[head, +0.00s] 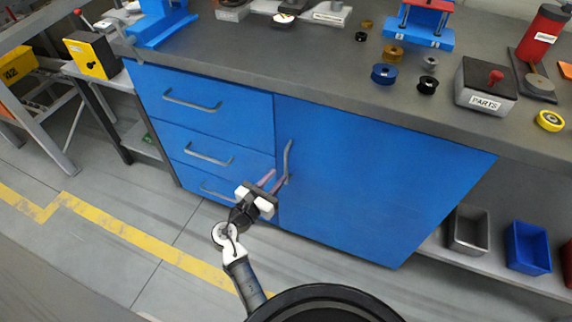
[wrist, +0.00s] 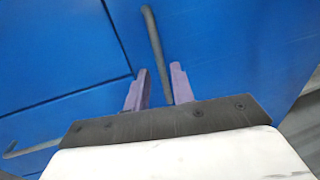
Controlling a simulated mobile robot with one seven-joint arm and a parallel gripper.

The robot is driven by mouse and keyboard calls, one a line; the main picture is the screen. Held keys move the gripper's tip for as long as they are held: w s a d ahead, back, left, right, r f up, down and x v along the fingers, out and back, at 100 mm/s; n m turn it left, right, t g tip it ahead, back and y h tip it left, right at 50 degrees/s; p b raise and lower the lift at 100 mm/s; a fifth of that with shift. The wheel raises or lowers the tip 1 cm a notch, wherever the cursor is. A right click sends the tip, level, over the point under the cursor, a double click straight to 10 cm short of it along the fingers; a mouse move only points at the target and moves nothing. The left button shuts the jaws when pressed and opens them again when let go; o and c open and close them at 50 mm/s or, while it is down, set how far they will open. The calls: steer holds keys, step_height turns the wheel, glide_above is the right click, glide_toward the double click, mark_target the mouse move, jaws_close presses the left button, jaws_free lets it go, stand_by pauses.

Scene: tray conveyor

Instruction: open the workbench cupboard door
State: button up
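The cupboard door (head: 370,180) is the large blue panel on the right of the workbench front, and it looks closed. Its grey upright bar handle (head: 288,158) is near the door's left edge. My gripper (head: 272,182) is in front of the lower part of the handle. In the wrist view the handle (wrist: 155,50) runs down between the two purple fingers of my gripper (wrist: 160,85). The fingers are apart, with visible gaps to the handle on both sides. I cannot tell how deep the handle sits between them.
Three blue drawers with grey handles (head: 193,103) are left of the door. The grey worktop (head: 330,65) above holds spools, a parts box (head: 487,85) and tools. Grey and blue bins (head: 527,245) sit on a low shelf at right. The floor before the door is clear.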

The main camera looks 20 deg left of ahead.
glide_above(286, 183)
steer(key=shift+w+a, duration=0.1)
steer(key=shift+w, duration=0.2)
steer(key=shift+c, duration=0.2)
jaws_close()
